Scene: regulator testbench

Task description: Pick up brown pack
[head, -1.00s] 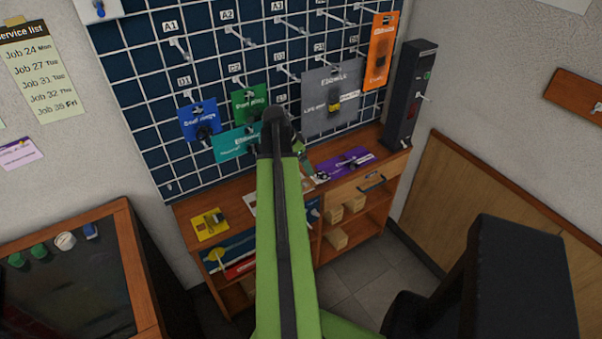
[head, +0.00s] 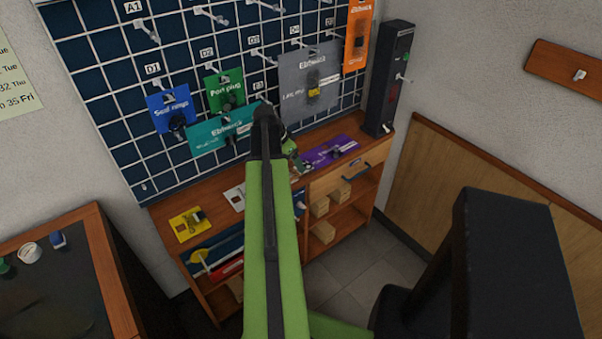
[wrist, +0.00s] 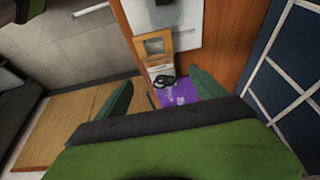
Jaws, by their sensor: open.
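A tan-brown pack (wrist: 155,42) with a pale lower part and a dark round item lies on the wooden bench top in the wrist view. It is beyond my fingertips, between a white card and a purple pack (wrist: 180,94). In the head view my arm hides most of this spot. My gripper (wrist: 163,88) is open, with its two green fingers apart and nothing held between them. In the head view my gripper (head: 295,158) is small and partly hidden behind my arm, above the bench.
The purple pack (head: 331,151) lies right of my gripper. A yellow pack (head: 189,224) and white card (head: 235,197) lie left. Teal (head: 222,132), blue (head: 170,110), green (head: 226,91), grey (head: 309,84) and orange (head: 357,38) packs hang on the grid. A black tower (head: 388,80) stands right.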

